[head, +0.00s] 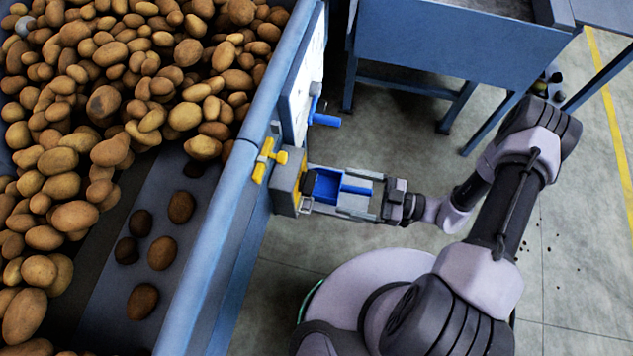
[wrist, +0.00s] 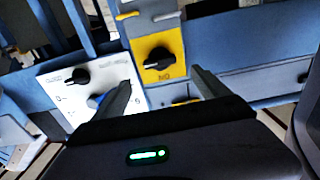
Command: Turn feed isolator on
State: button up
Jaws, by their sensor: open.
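The isolator is a grey box (head: 285,183) with a yellow face on the side of the blue machine frame. In the wrist view its yellow plate (wrist: 148,48) carries a black rotary knob (wrist: 159,61), with upside-down lettering that seems to read ON below it. My gripper (head: 308,190) is in front of the box. In the wrist view my gripper (wrist: 160,88) is open, with one finger on each side of the plate's lower part and nothing between them. The knob appears ahead of the fingertips; I cannot tell the exact gap.
A white panel (wrist: 72,84) with a black knob (wrist: 78,76) and a blue knob (wrist: 97,100) is beside the isolator. A yellow handle (head: 264,160) juts out close to the box. Potatoes (head: 110,105) fill the machine at left. A blue stand (head: 450,45) is behind my arm.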

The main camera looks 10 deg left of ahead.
aim_at(308, 183)
jog(key=a+b, duration=0.1)
jog(key=a, duration=0.8)
jog(key=shift+w, duration=0.35)
jog(key=shift+c, duration=0.4)
jog(key=c, duration=1.3)
